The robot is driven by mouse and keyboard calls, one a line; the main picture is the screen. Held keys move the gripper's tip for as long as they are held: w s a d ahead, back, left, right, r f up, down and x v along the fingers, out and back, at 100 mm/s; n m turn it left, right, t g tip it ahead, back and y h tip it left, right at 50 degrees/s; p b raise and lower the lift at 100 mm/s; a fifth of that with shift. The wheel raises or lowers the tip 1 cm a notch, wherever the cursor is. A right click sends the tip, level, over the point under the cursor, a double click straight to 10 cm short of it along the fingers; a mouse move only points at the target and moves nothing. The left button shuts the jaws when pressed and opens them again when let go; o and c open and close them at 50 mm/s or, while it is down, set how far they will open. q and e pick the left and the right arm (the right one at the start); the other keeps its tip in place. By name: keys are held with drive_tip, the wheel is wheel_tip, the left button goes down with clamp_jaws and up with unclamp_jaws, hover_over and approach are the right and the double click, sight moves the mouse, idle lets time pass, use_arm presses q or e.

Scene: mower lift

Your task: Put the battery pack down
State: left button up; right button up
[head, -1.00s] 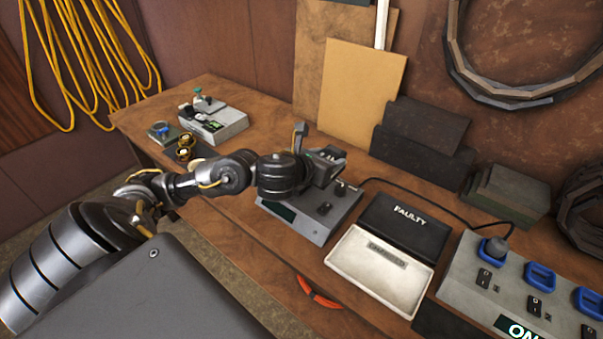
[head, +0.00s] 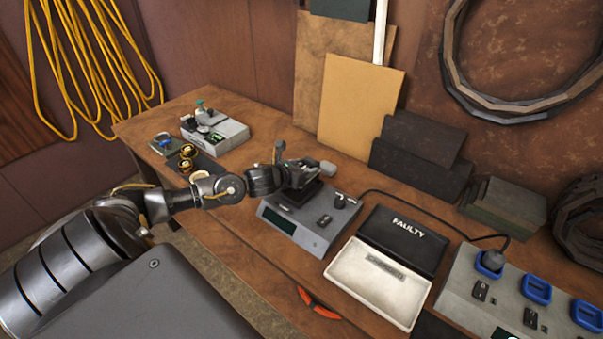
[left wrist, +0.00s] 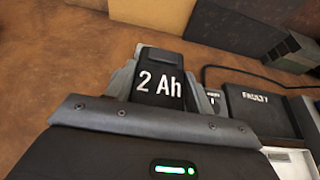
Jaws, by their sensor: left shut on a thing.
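My left gripper (head: 308,172) is shut on a black battery pack marked "2 Ah" (left wrist: 160,88), seen clearly in the left wrist view between the fingers. In the head view the gripper is at the back left part of a grey device (head: 313,236) with a dark display and small knobs. The gripper hides most of the pack there, and I cannot tell whether the pack touches the device or the bench. My right gripper is not in view.
A grey switch box (head: 470,289) with blue sockets and a cable is farther right. Another grey unit (head: 222,137) stands at the back left. Bare bench (head: 265,120) shows behind the gripper.

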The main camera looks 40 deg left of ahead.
use_arm(q)
drive_tip(key=shift+w+a+f, duration=0.15)
drive_tip(key=shift+a+f, duration=0.1)
drive_tip(key=shift+a, duration=0.05)
drive_tip(key=shift+f+p, duration=0.4)
drive_tip(key=shift+p, duration=0.05)
wheel_tip(320, 180, down, 2)
drive_tip(key=shift+w+a+f+p, duration=0.1)
drive_tip(key=shift+p, duration=0.5)
drive_tip(key=shift+f, duration=0.2)
drive_tip(key=shift+f+b, duration=0.35)
drive_tip(key=shift+b, duration=0.05)
drive_tip(key=o, duration=1.3)
